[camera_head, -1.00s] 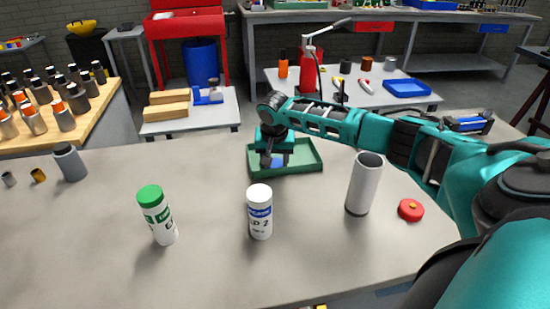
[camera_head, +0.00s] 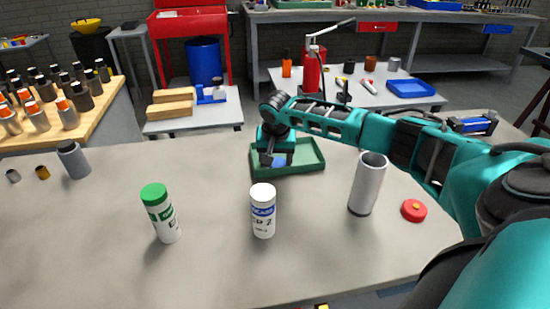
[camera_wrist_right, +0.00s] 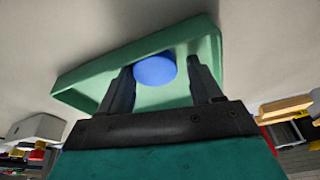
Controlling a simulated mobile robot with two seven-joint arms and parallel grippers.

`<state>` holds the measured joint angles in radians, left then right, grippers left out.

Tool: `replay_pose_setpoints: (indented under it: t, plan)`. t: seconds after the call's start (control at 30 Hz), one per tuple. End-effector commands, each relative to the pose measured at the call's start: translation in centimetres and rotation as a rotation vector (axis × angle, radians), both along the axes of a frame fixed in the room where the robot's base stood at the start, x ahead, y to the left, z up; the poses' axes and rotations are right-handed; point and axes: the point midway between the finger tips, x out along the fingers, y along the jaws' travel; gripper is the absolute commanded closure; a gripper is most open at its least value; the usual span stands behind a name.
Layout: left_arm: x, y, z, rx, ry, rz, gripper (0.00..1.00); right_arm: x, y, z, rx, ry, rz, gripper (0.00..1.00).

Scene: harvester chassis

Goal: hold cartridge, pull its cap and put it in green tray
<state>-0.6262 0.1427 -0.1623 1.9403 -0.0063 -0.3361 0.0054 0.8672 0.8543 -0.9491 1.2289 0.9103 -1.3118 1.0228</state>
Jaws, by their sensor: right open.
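A white cartridge with a blue label (camera_head: 263,212) stands upright on the table in front of the green tray; its top is white. A second white cartridge with a green cap (camera_head: 161,214) stands upright to its left. The green tray (camera_head: 310,168) lies behind them, and also shows in the right wrist view (camera_wrist_right: 84,94). A round blue cap (camera_wrist_right: 154,70) lies in the tray, partly hidden in the head view. My right gripper (camera_head: 276,161) is over the tray; its fingers are spread, with the blue cap beyond their tips in the wrist view. My left gripper is out of view.
A grey open cylinder (camera_head: 366,187) and a red cap (camera_head: 414,210) stand to the right, near my right arm. A grey bottle (camera_head: 73,160) and two small cylinders are at the far left. The table's front middle is clear.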

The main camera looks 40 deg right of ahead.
Motion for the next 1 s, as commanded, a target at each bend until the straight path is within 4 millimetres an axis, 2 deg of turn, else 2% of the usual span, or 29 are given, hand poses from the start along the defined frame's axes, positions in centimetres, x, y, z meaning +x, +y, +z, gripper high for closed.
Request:
replay_pose_setpoints:
  t: [0.03,0.07,0.4,0.6,0.77,1.0]
  plan:
    - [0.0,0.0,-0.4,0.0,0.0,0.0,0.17,-0.9,-0.6,-0.6,-0.012,0.031,-0.008,0.25]
    - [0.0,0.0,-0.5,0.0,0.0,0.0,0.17,-0.9,-0.6,-0.2,-0.013,0.03,-0.008,0.25]
    - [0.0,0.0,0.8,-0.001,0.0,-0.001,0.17,-1.9,1.0,7.5,-0.007,0.017,-0.005,0.25]
    - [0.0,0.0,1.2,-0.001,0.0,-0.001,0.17,-2.5,1.7,10.7,-0.005,0.016,-0.004,0.25]
    - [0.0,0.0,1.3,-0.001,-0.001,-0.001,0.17,-2.8,1.9,11.8,-0.005,0.015,-0.005,0.25]
    - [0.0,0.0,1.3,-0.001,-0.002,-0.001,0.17,-2.8,1.9,12.0,-0.005,0.015,-0.005,0.25]
